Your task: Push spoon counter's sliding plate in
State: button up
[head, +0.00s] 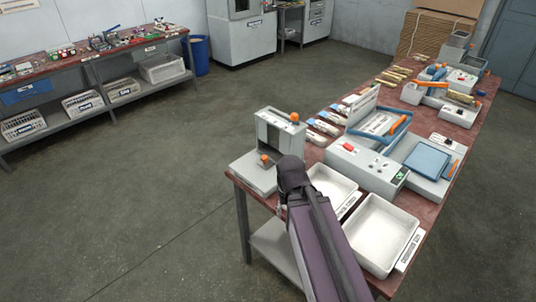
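A light grey device (281,135) with an upright frame stands at the table's near left corner; it may be the spoon counter, but I cannot read a label. An orange knob (265,159) sits low at its front, over a flat grey base (250,172). Another orange knob (294,117) is on its top right. I cannot make out how far any sliding plate is out. My dark arm reaches up from the bottom and ends close to this device's front right. My gripper (281,196) is mostly hidden by my own wrist, and its fingers cannot be made out.
Two white trays (385,232) lie right of my arm on the red-brown table (427,206). A grey box with a red button (347,147), a blue-framed tray (404,127) and several wooden spoons (393,75) lie farther back. Open floor lies left of the table.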

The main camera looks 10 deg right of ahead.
jog(key=shift+a, duration=0.35)
jog(key=o, duration=0.3)
jog(key=shift+w+a+r, duration=0.1)
jog(key=shift+w, duration=0.1)
jog(key=n+t+y+p, duration=0.1)
jog(key=n+t+p, duration=0.25)
jog(key=p, duration=0.35)
send_near(265, 157)
notch_tip(265, 157, up, 4)
jog(key=s, duration=0.2)
jog(key=shift+s+m+t, duration=0.25)
jog(key=shift+m+t, duration=0.2)
jog(key=shift+f, duration=0.25)
jog(key=b+x, duration=1.3)
jog(key=shift+w+f, duration=0.15)
jog(key=shift+f, duration=0.1)
grip_shut()
